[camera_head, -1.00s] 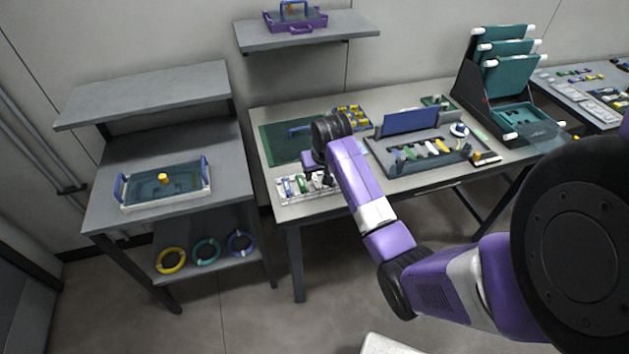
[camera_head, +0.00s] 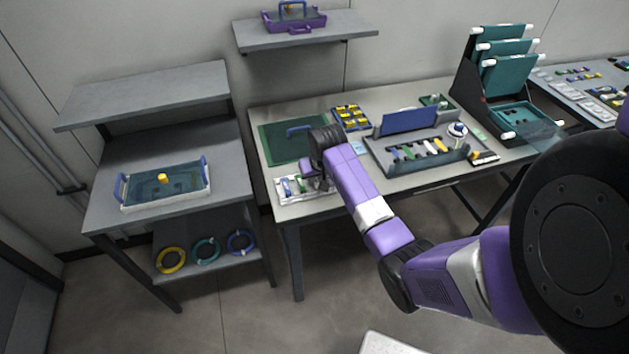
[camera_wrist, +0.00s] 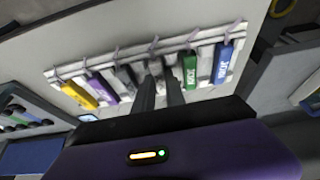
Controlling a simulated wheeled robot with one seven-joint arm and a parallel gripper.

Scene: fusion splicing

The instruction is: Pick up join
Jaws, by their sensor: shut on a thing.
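A white rack (camera_head: 280,197) lies at the front left of the middle table and holds a row of coloured pieces. In the wrist view the rack (camera_wrist: 206,36) has a yellow piece (camera_wrist: 77,94), a purple one (camera_wrist: 102,89), a grey one (camera_wrist: 127,80), a green one (camera_wrist: 190,70) and a blue one (camera_wrist: 222,64). My gripper (camera_wrist: 163,68) is down at the rack between the grey and green pieces. It is shut on a piece there, mostly hidden by the fingers. I cannot read a join label on it.
A grey tray (camera_head: 385,165) with several coloured pieces stands right of my arm. A green mat (camera_head: 275,145) and a yellow-filled tray (camera_head: 351,116) lie behind the rack. A tiered teal stand (camera_head: 505,85) is at the right. The left bench (camera_head: 120,215) holds a clear-sided tray.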

